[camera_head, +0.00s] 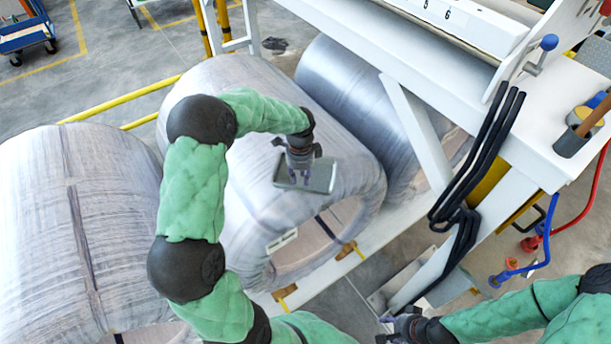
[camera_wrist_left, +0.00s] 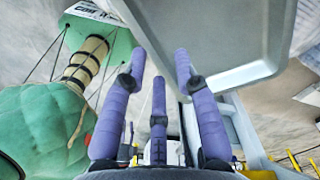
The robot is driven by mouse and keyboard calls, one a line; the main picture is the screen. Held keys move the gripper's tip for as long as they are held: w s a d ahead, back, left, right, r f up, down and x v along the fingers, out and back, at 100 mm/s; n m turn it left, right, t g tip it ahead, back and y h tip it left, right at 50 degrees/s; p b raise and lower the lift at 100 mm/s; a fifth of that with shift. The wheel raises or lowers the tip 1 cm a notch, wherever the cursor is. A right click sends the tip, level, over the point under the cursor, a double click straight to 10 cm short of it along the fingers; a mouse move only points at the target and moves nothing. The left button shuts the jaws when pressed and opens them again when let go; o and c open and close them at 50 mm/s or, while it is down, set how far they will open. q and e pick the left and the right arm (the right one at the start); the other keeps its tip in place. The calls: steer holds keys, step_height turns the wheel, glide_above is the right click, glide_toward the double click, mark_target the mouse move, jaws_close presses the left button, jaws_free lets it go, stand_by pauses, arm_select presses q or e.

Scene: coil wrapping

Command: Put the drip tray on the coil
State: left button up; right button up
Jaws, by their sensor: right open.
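The drip tray (camera_head: 322,176), a shallow grey rectangular tray with a raised rim, shows at the top of the middle wrapped coil (camera_head: 262,200). I cannot tell whether it rests on the wrap or is just above it. My left gripper (camera_head: 298,178) is over the tray's left part. In the left wrist view, the tray (camera_wrist_left: 235,40) fills the top centre right. The purple fingers of my left gripper (camera_wrist_left: 160,65) are at its near edge with gaps between them; their grip is unclear. My right gripper (camera_head: 392,328) is open and empty at the bottom, away from the coil.
Another wrapped coil (camera_head: 60,225) stands at the left and a further one (camera_head: 352,95) behind. A white machine frame (camera_head: 425,135) with black hoses (camera_head: 478,150) stands right of the coils. A yellow rail (camera_head: 125,98) runs behind the left coil.

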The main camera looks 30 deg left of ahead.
mark_target(300, 187)
arm_select(q)
steer(key=f, duration=0.4)
steer(key=shift+s+d+f+b, duration=0.1)
steer(key=shift+s+f+b, duration=0.1)
steer(key=shift+s+b, duration=0.15)
steer(key=shift+f, duration=0.45)
jaws_close()
steer(key=shift+r, duration=0.1)
